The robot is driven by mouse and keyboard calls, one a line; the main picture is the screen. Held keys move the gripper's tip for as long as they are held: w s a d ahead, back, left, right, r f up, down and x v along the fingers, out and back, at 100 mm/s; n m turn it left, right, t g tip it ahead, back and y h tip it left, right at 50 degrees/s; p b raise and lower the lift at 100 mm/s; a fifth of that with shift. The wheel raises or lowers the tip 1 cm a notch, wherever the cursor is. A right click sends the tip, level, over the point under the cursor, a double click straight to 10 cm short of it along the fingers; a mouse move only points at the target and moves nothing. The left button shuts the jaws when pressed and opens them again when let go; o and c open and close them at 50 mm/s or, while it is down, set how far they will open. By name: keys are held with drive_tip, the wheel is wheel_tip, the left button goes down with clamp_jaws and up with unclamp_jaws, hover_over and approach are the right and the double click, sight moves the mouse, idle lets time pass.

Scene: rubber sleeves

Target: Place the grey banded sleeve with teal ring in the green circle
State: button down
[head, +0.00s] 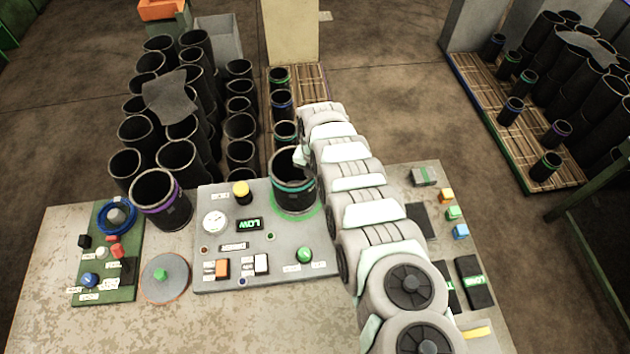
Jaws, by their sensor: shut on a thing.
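The grey banded sleeve with teal ring (292,193) is a dark, open-topped cylinder at the middle of the table, upright. The green circle (315,210) shows as a green rim around its lower end, at the right edge of the grey control panel. The sleeve appears inside the circle; I cannot tell whether its bottom touches the surface. My gripper (302,157) is at the sleeve's upper rim, shut on it. My arm comes from the lower right and hides part of the gripper and the table.
A purple-ringed sleeve (161,199) stands left of the control panel (225,262). A round disc (165,278) and a green board (105,280) lie further left. Small coloured blocks (454,213) sit on the right. Many dark sleeves stand behind the table.

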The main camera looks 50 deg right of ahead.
drive_tip(key=shift+f, duration=0.15)
drive_tip(key=shift+f, duration=0.2)
drive_tip(key=c, duration=1.6)
unclamp_jaws()
drive_tip(key=shift+o, duration=0.2)
wheel_tip(320, 180, up, 12)
drive_tip(key=shift+r, duration=0.15)
